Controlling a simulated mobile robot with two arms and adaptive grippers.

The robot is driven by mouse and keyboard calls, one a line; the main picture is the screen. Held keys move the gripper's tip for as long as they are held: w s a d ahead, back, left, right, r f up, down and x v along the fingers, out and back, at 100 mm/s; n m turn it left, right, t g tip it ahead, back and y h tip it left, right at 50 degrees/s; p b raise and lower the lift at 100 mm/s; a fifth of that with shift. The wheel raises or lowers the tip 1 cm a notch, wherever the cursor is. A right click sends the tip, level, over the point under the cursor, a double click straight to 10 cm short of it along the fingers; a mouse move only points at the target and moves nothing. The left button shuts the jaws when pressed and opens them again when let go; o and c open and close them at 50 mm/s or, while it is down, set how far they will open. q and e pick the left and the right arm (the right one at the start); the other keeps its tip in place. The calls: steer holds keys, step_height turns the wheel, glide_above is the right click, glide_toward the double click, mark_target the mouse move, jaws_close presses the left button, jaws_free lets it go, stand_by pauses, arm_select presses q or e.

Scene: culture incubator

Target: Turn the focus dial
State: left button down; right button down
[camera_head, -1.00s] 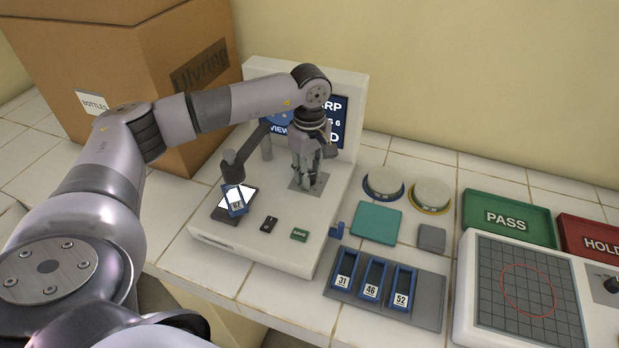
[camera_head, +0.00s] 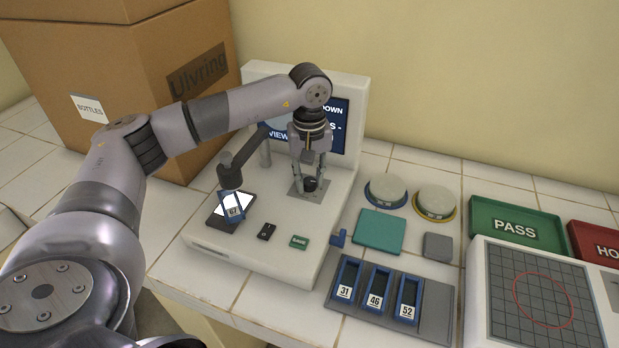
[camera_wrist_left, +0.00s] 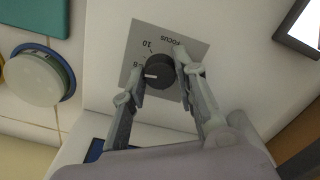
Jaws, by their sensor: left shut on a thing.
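The focus dial (camera_head: 311,184) is a black round knob on a grey plate (camera_head: 297,187) on the white instrument. In the left wrist view the dial (camera_wrist_left: 158,72) has a white pointer line aimed near the 8 mark, and the plate reads FOCUS. My left gripper (camera_head: 309,186) points straight down, with its two fingers on opposite sides of the dial, shut on it. The instrument's screen (camera_head: 336,122) is partly hidden behind my left wrist; "DOWN" and "VIEW" can be read. My right gripper is not in view.
A slide marked 67 (camera_head: 232,206) lies on the lit stage under a dark arm. A slide rack (camera_head: 432,310) holds slides 31, 46 and 52. A cardboard box (camera_head: 120,60) stands behind left. A green PASS tray (camera_head: 517,222) and gridded panel (camera_head: 478,300) are right.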

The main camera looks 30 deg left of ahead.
mark_target(309, 181)
arm_select(q)
steer(key=shift+r, duration=0.1)
steer(key=c, duration=1.3)
jaws_free()
step_height(309, 181, up, 12)
steer(key=shift+f, duration=0.1)
